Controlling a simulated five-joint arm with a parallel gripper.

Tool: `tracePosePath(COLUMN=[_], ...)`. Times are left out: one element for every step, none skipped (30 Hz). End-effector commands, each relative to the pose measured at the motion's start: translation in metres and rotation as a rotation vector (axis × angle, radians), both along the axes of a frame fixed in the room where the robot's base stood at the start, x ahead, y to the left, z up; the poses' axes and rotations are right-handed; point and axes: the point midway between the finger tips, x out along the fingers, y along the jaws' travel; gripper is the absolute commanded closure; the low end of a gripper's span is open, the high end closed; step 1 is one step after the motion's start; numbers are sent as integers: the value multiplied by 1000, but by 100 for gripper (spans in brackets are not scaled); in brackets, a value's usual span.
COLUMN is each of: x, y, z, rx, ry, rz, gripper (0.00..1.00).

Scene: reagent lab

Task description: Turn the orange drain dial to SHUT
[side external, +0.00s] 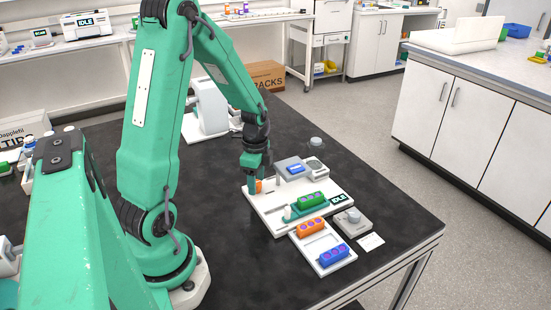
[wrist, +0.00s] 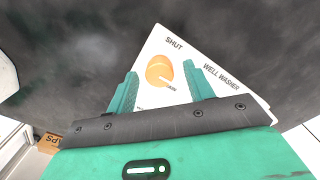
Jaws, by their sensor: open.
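The orange drain dial (wrist: 158,71) sits on the white panel marked SHUT and WELL WASHER (wrist: 210,68) in the wrist view. The word SHUT is printed above it. My gripper (wrist: 161,69) is open, with one teal finger on each side of the dial. I cannot tell whether the fingers touch it. In the side view my gripper (side external: 256,178) points down over the dial (side external: 258,187), which is partly hidden, at the washer's left corner.
The washer base (side external: 270,213) carries a green strip (side external: 311,199) and a grey block with a blue screen (side external: 294,169). In front is a white tray (side external: 326,270) with orange and purple-blue strips. A grey knobbed box (side external: 348,221) stands right of it.

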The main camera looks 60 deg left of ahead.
Motion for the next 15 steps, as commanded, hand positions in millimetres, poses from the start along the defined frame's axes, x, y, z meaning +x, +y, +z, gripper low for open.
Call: tracePosePath(x=[0, 0, 0, 0, 0, 0, 0, 0, 0, 0, 0, 0, 0, 0, 0], y=[0, 0, 0, 0, 0, 0, 0, 0, 0, 0, 0, 0, 0, 0, 0], z=[0, 0, 0, 0, 0, 0, 0, 0, 0, 0, 0, 0, 0, 0, 0], rx=[0, 0, 0, 0, 0, 0, 0, 0, 0, 0, 0, 0, 0, 0, 0], ry=[0, 0, 0, 0, 0, 0, 0, 0, 0, 0, 0, 0, 0, 0, 0], rz=[0, 0, 0, 0, 0, 0, 0, 0, 0, 0, 1, 2, 3, 5, 10], gripper=[48, 54, 61, 67, 73, 81, 87, 92, 92, 92, 92, 92, 92, 92, 92])
